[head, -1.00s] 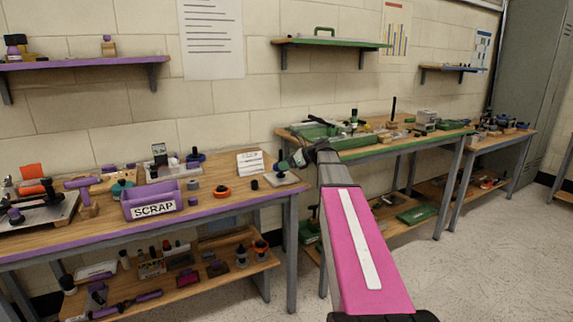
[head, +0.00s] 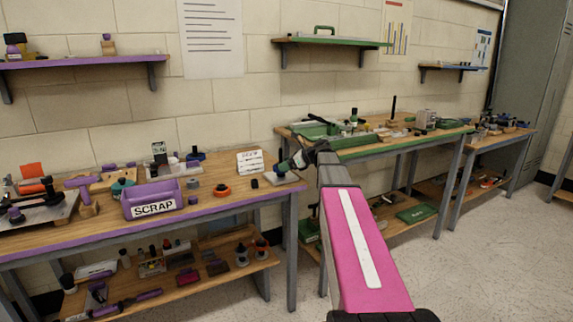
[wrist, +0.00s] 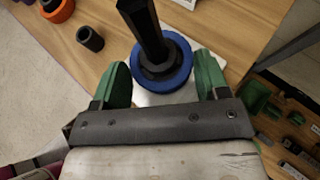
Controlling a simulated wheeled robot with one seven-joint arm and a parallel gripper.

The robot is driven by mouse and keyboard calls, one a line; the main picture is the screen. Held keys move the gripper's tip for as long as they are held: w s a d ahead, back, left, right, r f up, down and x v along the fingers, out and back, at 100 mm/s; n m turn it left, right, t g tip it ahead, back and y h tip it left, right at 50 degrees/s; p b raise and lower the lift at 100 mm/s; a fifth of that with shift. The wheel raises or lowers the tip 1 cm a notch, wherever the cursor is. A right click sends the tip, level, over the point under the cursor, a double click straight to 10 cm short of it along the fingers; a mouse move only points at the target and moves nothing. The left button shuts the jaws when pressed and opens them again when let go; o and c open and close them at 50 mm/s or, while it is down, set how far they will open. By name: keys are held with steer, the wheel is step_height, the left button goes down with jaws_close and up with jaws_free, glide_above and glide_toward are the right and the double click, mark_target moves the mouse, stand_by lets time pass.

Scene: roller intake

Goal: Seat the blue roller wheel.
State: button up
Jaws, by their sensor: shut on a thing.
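My gripper (wrist: 162,66) has its two green fingers on opposite sides of a blue roller wheel (wrist: 185,67), shut on it. The wheel has a black hub, and a black hexagonal shaft (wrist: 142,28) stands up from its middle. Just below the wheel in the wrist view is a pale metal plate (wrist: 205,100) on the wooden bench. I cannot tell whether the wheel touches the plate.
A black cylinder (wrist: 90,39) and an orange ring (wrist: 60,10) lie to the left in the wrist view. The purple SCRAP bin (head: 152,201) stands further left. A white card (head: 250,162) stands behind. A green-edged bench (head: 400,145) is to the right.

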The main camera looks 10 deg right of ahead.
steer(key=shift+f, duration=0.7)
steer(key=o, duration=0.6)
steer(key=shift+r, duration=0.15)
steer(key=shift+r, duration=1.4)
steer(key=o, duration=0.5)
steer(key=shift+c, duration=0.2)
